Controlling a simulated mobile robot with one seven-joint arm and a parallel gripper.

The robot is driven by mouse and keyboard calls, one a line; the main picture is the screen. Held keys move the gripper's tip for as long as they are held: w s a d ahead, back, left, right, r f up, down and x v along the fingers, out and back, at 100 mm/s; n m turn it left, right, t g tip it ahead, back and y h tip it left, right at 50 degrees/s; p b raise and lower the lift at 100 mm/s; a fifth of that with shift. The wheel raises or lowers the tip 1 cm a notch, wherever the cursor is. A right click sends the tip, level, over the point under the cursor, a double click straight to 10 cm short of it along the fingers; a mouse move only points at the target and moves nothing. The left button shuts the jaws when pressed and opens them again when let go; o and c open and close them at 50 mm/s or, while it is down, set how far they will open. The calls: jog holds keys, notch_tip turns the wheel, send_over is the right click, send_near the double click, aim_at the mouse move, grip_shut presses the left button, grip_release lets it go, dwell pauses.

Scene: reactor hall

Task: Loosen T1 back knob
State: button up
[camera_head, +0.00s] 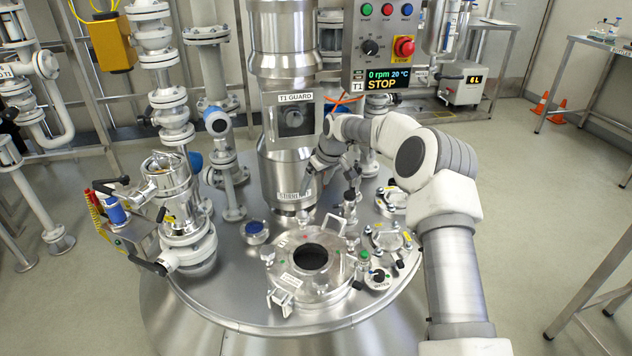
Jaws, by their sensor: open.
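The T1 vessel's round metal lid (205,262) fills the middle of the view. On it sits a manhole cover (290,268) with a dark round opening and several clamps around its rim. A small upright silver fitting (303,218) stands at the cover's back edge; I cannot tell for sure whether it is the back knob. My gripper (331,183) hangs above the back of the lid, in front of the central column, with its fingers apart.
The steel column with the T1 GUARD box (293,115) stands close behind my gripper. A control box (385,45) reading STOP hangs at upper right. A valve assembly (180,210) rises at the lid's left. Smaller ports (390,238) crowd the right side.

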aim_at(303, 215)
jog(key=w+a+f+m+b, duration=0.1)
jog(key=f+b, duration=0.1)
jog(key=f, duration=0.3)
jog(key=w+a+f+m+h+b, duration=0.1)
jog(key=w+f+m+b, duration=0.1)
jog(key=f, duration=0.3)
jog(key=w+a+f+m+b, duration=0.1)
jog(key=w+a+f, duration=0.1)
jog(key=f, duration=0.4)
jog(key=shift+w+a+m+t+h+b, duration=0.1)
jog(key=shift+m+t+h+b, duration=0.2)
jog(key=shift+t+b, duration=0.1)
dwell(0.6)
